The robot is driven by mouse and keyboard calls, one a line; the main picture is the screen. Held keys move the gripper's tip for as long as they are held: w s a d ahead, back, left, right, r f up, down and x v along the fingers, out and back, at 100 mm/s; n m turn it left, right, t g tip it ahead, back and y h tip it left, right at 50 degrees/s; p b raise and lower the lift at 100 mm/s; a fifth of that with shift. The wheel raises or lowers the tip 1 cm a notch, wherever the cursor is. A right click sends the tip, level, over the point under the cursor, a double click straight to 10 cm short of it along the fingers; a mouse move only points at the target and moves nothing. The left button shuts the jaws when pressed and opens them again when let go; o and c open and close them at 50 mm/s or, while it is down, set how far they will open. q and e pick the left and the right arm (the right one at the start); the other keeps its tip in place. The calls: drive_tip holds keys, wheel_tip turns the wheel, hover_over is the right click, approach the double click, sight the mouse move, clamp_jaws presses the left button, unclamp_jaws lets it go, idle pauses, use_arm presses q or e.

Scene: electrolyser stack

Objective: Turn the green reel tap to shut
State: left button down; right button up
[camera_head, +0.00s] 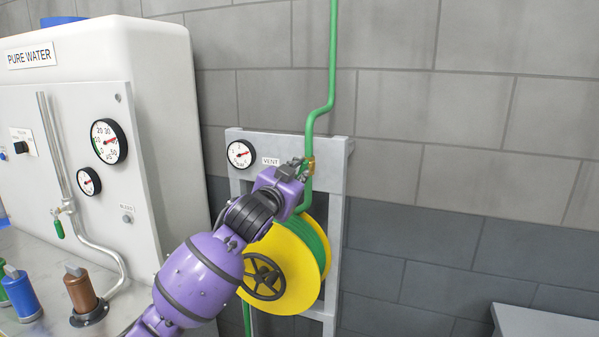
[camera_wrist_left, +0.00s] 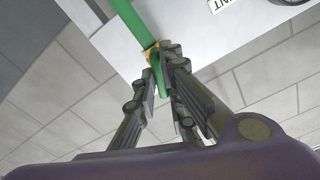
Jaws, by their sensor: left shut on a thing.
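A green pipe (camera_head: 332,60) runs down the wall to a brass tap fitting (camera_head: 310,167) above the hose reel. My left gripper (camera_head: 297,167) is at this fitting, its fingers shut. In the left wrist view the fingers (camera_wrist_left: 161,72) close around a narrow green piece (camera_wrist_left: 162,78), the tap's handle as far as I can tell, just by the brass fitting (camera_wrist_left: 151,50). The fingers hide part of the handle, so its exact angle is unclear. The reel (camera_head: 322,258) has yellow flanges and green hose. My right gripper is not in view.
A grey frame (camera_head: 337,165) carries a gauge (camera_head: 240,154) and a VENT label (camera_head: 271,161) beside my gripper. A white PURE WATER cabinet (camera_head: 160,120) stands left. The reel's dark handwheel (camera_head: 262,277) is close to my forearm. A grey surface (camera_head: 545,322) is lower right.

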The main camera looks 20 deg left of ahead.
use_arm(q)
drive_tip(key=m, duration=0.5)
idle(0.3)
drive_tip(key=m, duration=0.3)
drive_tip(key=shift+m, duration=0.8)
drive_tip(key=m, duration=0.3)
drive_tip(key=shift+m, duration=0.3)
drive_tip(key=c, duration=2.2)
unclamp_jaws()
drive_tip(key=shift+m, duration=0.3)
drive_tip(key=o, duration=0.5)
